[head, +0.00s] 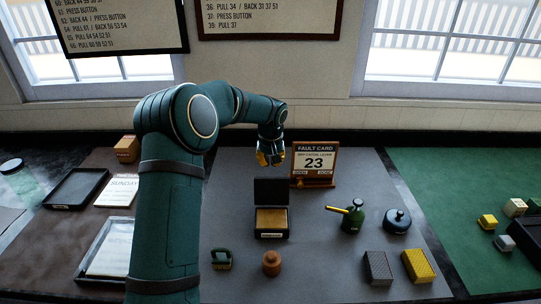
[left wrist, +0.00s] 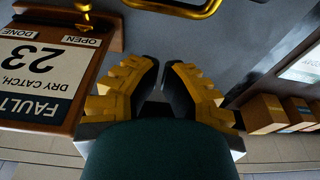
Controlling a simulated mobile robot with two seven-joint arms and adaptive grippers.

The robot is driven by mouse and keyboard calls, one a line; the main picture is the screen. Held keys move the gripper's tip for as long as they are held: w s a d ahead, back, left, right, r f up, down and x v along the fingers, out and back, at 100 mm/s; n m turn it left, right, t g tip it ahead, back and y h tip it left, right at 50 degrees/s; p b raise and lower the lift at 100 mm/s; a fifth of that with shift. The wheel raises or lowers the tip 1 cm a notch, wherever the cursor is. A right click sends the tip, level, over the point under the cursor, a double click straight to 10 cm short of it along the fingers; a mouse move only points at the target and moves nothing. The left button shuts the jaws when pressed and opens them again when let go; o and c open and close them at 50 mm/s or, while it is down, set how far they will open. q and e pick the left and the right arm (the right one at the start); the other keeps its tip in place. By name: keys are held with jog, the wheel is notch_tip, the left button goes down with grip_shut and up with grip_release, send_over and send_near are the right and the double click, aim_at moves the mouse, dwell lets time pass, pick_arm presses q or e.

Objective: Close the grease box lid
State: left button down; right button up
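The grease box (head: 271,236) is a small black box on the grey mat, with a yellow-brown filling showing inside. Its dark lid (head: 271,191) stands upright at the back edge, so the box is open. My left gripper (head: 270,157) is above and behind the raised lid in the head view, apart from it and holding nothing. In the left wrist view the yellow-and-black fingers (left wrist: 162,66) come close together at the tips with nothing visible between them. A gold loop shows at the top of that view; I cannot tell what it belongs to. My right gripper is not in view.
A fault card stand (head: 315,162) is close right of the gripper. A green oil can (head: 352,217), a dark lidded pot (head: 397,221), a brown knob-topped object (head: 272,262) and a green object (head: 221,259) stand around the box. The mat directly right of the box is clear.

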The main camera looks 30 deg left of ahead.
aim_at(272, 188)
pick_arm(q)
jog(key=x, duration=0.5)
jog(key=shift+f, duration=0.1)
jog(key=shift+s+d+r, duration=0.4)
jog(key=shift+s+d, duration=0.05)
jog(key=shift+s, duration=0.25)
jog(key=shift+s+d+r, duration=0.4)
jog(key=shift+s+d, duration=0.05)
jog(key=shift+s, duration=0.3)
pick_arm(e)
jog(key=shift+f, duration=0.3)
pick_arm(q)
jog(key=shift+b, duration=0.35)
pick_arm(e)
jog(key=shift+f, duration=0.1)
